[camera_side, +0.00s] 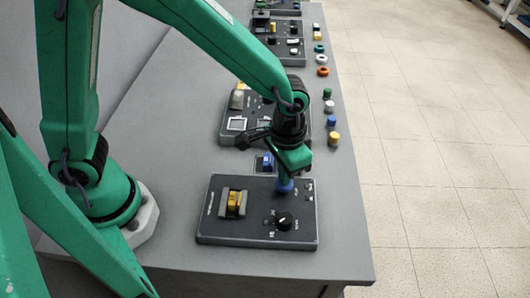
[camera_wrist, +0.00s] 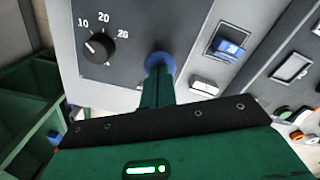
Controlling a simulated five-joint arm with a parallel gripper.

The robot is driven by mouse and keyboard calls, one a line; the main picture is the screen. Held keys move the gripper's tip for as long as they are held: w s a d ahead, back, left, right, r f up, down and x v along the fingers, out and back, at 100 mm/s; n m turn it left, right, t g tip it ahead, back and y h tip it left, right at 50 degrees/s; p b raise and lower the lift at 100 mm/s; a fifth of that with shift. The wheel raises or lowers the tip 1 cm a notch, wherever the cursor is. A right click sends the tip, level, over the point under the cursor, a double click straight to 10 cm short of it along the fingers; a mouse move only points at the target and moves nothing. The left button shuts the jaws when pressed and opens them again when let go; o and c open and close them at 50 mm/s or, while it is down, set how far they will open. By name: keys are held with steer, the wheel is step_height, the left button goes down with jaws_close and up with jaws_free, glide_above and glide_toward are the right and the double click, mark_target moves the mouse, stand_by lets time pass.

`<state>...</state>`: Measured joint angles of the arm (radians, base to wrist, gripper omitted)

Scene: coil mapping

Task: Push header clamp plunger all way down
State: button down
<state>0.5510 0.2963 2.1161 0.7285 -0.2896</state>
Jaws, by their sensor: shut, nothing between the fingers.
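A round blue plunger (camera_side: 285,186) stands on the dark control panel (camera_side: 228,234) nearest the camera, toward its back right. My gripper (camera_side: 287,176) points down directly over the plunger. Its green fingers are shut with nothing between them, and the tips look to be on the plunger's top. In the wrist view, my gripper (camera_wrist: 158,80) covers the middle of the plunger (camera_wrist: 158,58), and only a blue rim shows around the fingertips. How far down the plunger sits is hidden.
The same panel carries a black dial (camera_side: 284,221) and a yellow part in a grey frame (camera_side: 235,202). A blue switch (camera_wrist: 228,47) sits just behind the panel. More panels and coloured caps (camera_side: 333,138) line the table behind; its right edge is near.

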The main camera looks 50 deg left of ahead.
steer(key=shift+f, duration=0.6)
stand_by(0.4)
steer(key=shift+r, duration=0.1)
stand_by(0.3)
step_height(320, 180, up, 8)
steer(key=shift+r, duration=0.15)
stand_by(0.9)
stand_by(0.4)
steer(key=s+a+r+n+t, duration=0.1)
steer(key=s+a+r, duration=0.3)
steer(key=a, duration=0.6)
steer(key=s+a+r+n+t, duration=0.2)
steer(key=s+a+r+t, duration=0.2)
steer(key=a, duration=0.5)
step_height(320, 180, up, 2)
steer(key=shift+s+a+r+t, duration=0.2)
steer(key=shift+s+a+t, duration=0.15)
steer(key=shift+s, duration=0.45)
